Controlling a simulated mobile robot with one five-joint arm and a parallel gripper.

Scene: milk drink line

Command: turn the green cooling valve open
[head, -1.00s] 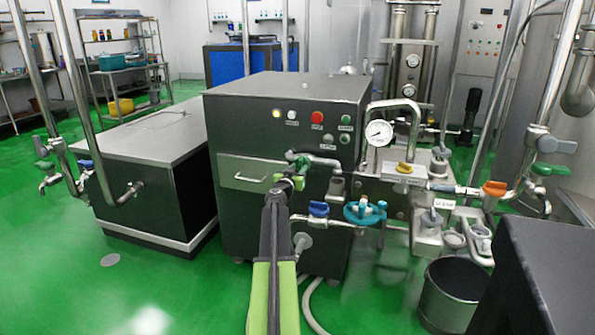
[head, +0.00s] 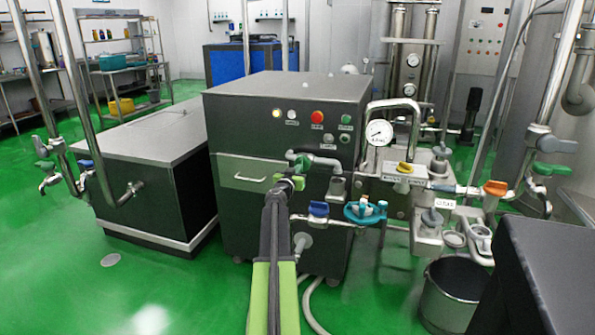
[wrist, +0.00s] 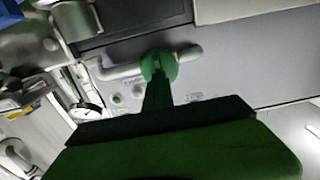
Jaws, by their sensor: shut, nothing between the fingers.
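The green cooling valve (head: 301,162) sits on a short grey pipe at the front of the dark machine cabinet, right of its drawer. Its green handle (wrist: 160,65) shows in the wrist view, across the pipe and just beyond my fingertips. My gripper (head: 291,181) is shut and empty, just below and slightly left of the valve in the head view. In the wrist view my gripper (wrist: 157,84) overlaps the handle's lower edge. I cannot tell whether they touch. The handle's turned position is unclear.
A blue-handled valve (head: 318,209) and a teal handwheel (head: 365,212) are close on the right. Yellow (head: 405,168) and orange (head: 495,188) handles are farther right. A pressure gauge (head: 379,132) stands above them. A dark bucket (head: 452,294) is on the green floor.

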